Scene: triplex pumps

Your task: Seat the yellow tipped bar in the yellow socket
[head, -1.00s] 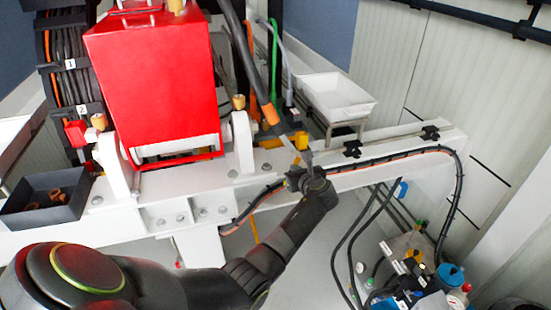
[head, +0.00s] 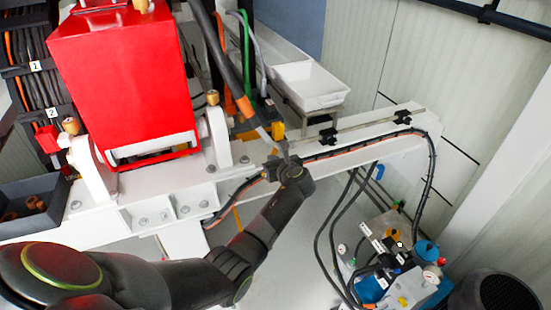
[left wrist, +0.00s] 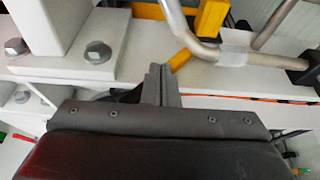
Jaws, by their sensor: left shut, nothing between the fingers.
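My left gripper (head: 283,152) is shut and empty above the white beam. In the left wrist view its fingers (left wrist: 161,78) stand together, pointing at a short yellow piece (left wrist: 181,59) just beyond the tips. I cannot tell whether they touch. A yellow upright (left wrist: 210,18) stands behind it, and yellow parts (head: 278,130) show by the gripper in the head view. A bent grey metal pipe (left wrist: 190,45) runs close to the right of the fingers. I cannot tell which yellow part is the bar's tip and which the socket. My right gripper is not in view.
A large red housing (head: 122,85) stands on the beam (head: 370,142) at left. A dark hose with an orange section (head: 243,105) slopes down close to my gripper. White trays (head: 310,88) stand behind; a dark bin (head: 30,195) is at far left.

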